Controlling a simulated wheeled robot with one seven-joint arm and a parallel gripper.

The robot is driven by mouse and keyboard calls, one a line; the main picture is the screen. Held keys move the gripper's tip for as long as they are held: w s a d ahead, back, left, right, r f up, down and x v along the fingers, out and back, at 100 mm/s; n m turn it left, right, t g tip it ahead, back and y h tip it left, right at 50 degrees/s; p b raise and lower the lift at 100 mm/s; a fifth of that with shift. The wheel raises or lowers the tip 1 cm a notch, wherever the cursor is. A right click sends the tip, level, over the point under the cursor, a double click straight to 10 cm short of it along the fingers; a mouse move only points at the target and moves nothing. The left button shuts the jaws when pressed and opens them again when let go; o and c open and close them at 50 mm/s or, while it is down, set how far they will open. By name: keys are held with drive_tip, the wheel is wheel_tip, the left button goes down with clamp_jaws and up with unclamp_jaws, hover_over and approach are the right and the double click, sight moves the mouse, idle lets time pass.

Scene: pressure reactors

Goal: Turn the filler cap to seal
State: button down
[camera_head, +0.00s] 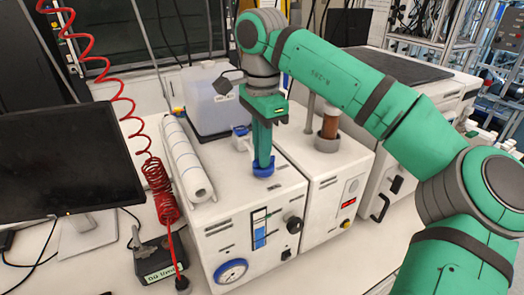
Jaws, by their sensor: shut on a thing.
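The blue filler cap (263,168) sits on top of a white reactor box (290,190) near its right rear edge. My gripper (263,155) points straight down from my green arm, and its fingers are shut on the cap. The fingers hide the cap's upper part; its blue lower rim shows below them. I cannot tell the cap's turned angle.
A paper roll (187,158) lies to the left on the box. A clear canister (212,103) stands behind. To the right, a second white unit (332,185) carries a brown cylinder (330,124). A red coiled hose (160,185) and a dark monitor (65,160) are at left.

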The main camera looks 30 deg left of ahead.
drive_tip(key=shift+m, duration=0.4)
drive_tip(key=m, duration=0.3)
drive_tip(key=shift+a+m, duration=0.1)
drive_tip(key=shift+m, duration=0.3)
drive_tip(key=m, duration=0.4)
drive_tip(key=shift+w+a+m, duration=0.1)
drive_tip(key=shift+m, duration=0.2)
drive_tip(key=m, duration=0.4)
drive_tip(key=shift+w+r, duration=0.1)
drive_tip(key=m, duration=0.4)
drive_tip(key=shift+m, duration=0.4)
drive_tip(key=c, duration=1.8)
unclamp_jaws()
drive_tip(key=shift+w, duration=0.1)
